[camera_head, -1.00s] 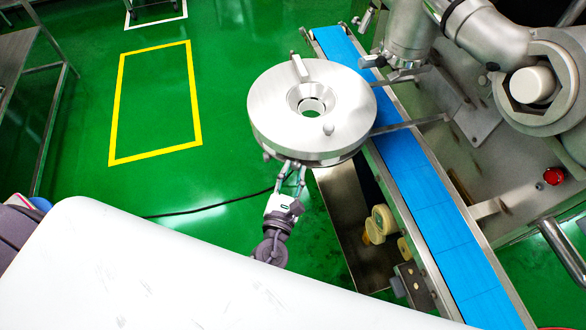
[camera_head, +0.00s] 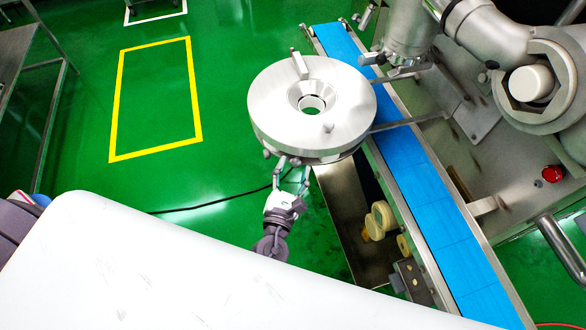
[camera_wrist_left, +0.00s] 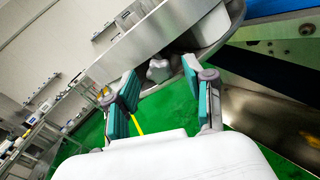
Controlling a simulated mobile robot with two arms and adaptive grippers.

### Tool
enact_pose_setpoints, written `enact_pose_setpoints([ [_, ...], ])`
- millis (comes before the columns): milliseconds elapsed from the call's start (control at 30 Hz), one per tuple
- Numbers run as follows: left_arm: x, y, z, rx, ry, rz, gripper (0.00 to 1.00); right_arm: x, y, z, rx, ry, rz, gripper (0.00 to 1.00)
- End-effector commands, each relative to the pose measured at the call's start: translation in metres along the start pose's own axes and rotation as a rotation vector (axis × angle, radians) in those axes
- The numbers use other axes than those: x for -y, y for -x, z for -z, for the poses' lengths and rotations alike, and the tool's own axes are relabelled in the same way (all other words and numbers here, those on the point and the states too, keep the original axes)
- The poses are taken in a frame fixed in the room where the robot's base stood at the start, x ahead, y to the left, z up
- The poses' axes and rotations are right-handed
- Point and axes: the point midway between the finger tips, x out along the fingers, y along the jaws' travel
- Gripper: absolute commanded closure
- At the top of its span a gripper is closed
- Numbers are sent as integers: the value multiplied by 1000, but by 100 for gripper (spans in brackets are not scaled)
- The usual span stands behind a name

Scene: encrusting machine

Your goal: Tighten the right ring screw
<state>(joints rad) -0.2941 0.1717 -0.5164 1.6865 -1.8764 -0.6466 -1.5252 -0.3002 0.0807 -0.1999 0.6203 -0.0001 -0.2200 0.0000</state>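The round metal ring part (camera_head: 350,120) with a central funnel hole stands beside the blue conveyor in the head view. Small knobs show under its near rim, and one screw knob (camera_head: 295,162) lies close to my left gripper (camera_head: 291,174). In the left wrist view, a grey screw knob (camera_wrist_left: 158,70) sits under the ring's metal rim (camera_wrist_left: 150,45). My left gripper (camera_wrist_left: 162,95) is open, with its teal-padded fingers on either side of that knob, apart from it as far as I can see. My right gripper is in neither view.
The blue conveyor belt (camera_head: 425,190) runs past the ring on the right, with machine housing (camera_head: 500,100) beyond it. A metal tray (camera_head: 350,225) and cream knobs (camera_head: 379,221) lie below.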

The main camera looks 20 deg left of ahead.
Motion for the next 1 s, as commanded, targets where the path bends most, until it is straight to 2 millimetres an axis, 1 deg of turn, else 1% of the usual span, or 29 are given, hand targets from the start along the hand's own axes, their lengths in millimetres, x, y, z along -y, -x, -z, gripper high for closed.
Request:
enact_pose_setpoints([
  [167, 0, 0, 0, 0, 1, 0, 47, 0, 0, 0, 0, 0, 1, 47],
  [267, 0, 6, 0, 0, 0, 0, 47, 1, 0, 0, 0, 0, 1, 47],
  [367, 0, 20, 1, -2, -1, 2, 47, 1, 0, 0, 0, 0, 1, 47],
  [700, 0, 91, 1, -2, 0, 3, 47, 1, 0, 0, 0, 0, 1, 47],
  [833, 0, 109, 1, -2, -1, 2, 47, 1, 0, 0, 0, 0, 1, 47],
  [1000, 0, 120, 0, 0, 1, 0, 47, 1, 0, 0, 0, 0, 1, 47],
])
